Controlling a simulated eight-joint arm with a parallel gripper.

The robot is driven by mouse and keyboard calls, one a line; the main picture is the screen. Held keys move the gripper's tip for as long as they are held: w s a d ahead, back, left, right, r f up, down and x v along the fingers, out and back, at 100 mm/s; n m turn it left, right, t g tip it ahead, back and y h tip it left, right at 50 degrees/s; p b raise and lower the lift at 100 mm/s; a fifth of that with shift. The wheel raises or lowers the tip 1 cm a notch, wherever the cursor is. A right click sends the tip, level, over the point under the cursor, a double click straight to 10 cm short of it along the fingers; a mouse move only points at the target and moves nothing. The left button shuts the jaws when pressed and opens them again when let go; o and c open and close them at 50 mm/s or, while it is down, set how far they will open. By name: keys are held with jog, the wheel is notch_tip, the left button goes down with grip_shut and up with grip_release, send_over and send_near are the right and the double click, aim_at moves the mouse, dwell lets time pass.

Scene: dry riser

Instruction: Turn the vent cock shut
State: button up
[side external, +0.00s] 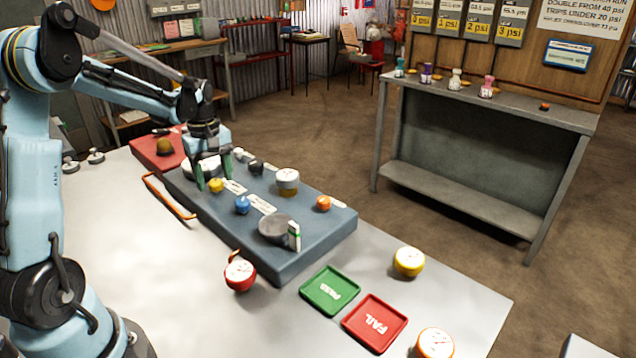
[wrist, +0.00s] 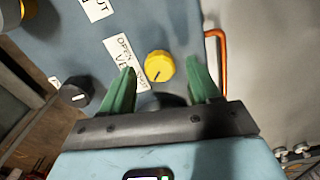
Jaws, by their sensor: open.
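The vent cock is a round yellow knob (wrist: 159,66) on the blue-grey panel, beside a white label (wrist: 125,60) reading OPEN, VENT and a partly hidden word. A short dark mark on the knob points toward the lower left in the wrist view. In the side view the yellow knob (side external: 216,185) shows just below my gripper. My gripper (wrist: 161,68) has two green fingers, open, one on each side of the knob in the wrist view, with gaps on both sides. I cannot tell how far above the panel the fingertips are.
The panel (side external: 330,238) also carries a black knob (wrist: 76,92), a blue knob (side external: 242,204), an orange knob (side external: 323,203) and gauge fittings. An orange handle (side external: 170,198) runs along its edge. Green PASS (side external: 318,303) and red FAIL (side external: 357,337) trays and loose gauges (side external: 409,261) lie right.

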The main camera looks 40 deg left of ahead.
aim_at(214, 181)
notch_tip(214, 181, up, 12)
jog(key=shift+f, duration=0.25)
dwell(0.4)
jog(key=s+d+f+m+t, duration=0.1)
jog(key=s+d+m+t, duration=0.1)
jog(key=d+m, duration=0.3)
jog(key=s+d+f+m+t, duration=0.2)
jog(key=d+m, duration=0.4)
jog(key=d, duration=0.4)
jog(key=s+d+f+m+t, duration=0.1)
jog(key=s+d+m+t, duration=0.2)
jog(key=d+m, duration=0.2)
jog(key=d, duration=0.3)
jog(key=shift+d+f, duration=0.15)
jog(key=shift+f, duration=0.2)
jog(key=shift+s, duration=0.1)
